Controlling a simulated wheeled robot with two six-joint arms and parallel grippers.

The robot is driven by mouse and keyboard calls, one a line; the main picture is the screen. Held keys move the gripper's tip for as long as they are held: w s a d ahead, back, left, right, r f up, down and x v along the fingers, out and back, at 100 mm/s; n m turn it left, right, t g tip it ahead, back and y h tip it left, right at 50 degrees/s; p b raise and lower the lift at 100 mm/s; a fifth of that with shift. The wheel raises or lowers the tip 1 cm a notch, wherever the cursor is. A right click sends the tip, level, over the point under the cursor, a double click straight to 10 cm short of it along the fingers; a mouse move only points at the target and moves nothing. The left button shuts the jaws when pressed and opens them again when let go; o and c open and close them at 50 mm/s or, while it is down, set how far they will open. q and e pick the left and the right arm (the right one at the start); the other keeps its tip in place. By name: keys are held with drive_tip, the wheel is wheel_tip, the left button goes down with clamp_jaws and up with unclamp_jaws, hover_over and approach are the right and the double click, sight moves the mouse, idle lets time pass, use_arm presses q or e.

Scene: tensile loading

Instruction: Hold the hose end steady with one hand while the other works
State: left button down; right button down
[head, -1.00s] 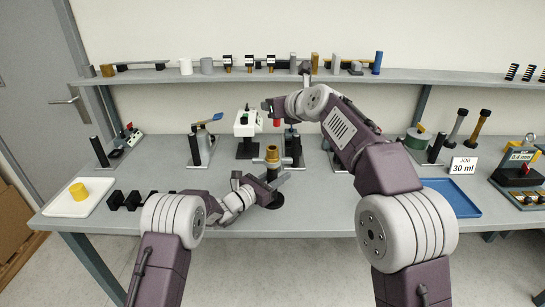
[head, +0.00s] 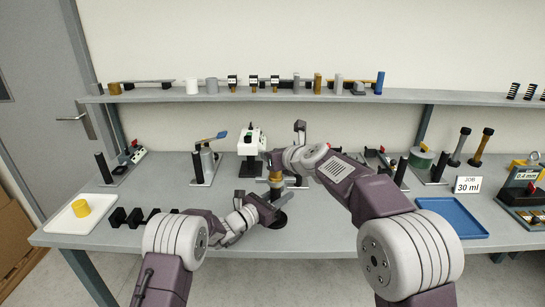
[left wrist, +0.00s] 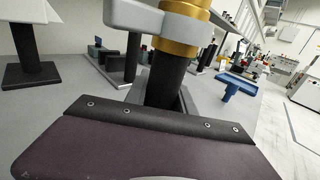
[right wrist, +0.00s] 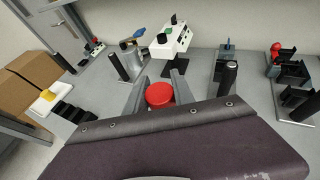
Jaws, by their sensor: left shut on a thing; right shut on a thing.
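The hose end stands upright as a black post (left wrist: 165,80) with a brass collar (left wrist: 180,40) above it; the collar also shows in the head view (head: 267,190). A grey part crosses at the collar's top in the left wrist view. My left gripper (head: 275,207) is shut on the black hose end below the collar. My right gripper (head: 274,170) is directly above the collar, shut on a round red piece (right wrist: 159,95). The red piece is hidden in the head view. I cannot tell whether it touches the collar.
A white device (head: 251,141) stands behind the grippers. A stand with a blue lever (head: 214,137) is to its left. A white tray with a yellow cylinder (head: 81,208) lies at the left, a blue tray (head: 452,212) at the right. A shelf (head: 300,97) runs along the back.

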drive_tip(key=shift+f, duration=0.25)
drive_tip(key=c, duration=1.1)
unclamp_jaws()
drive_tip(key=shift+f, duration=0.15)
drive_tip(key=v, duration=1.2)
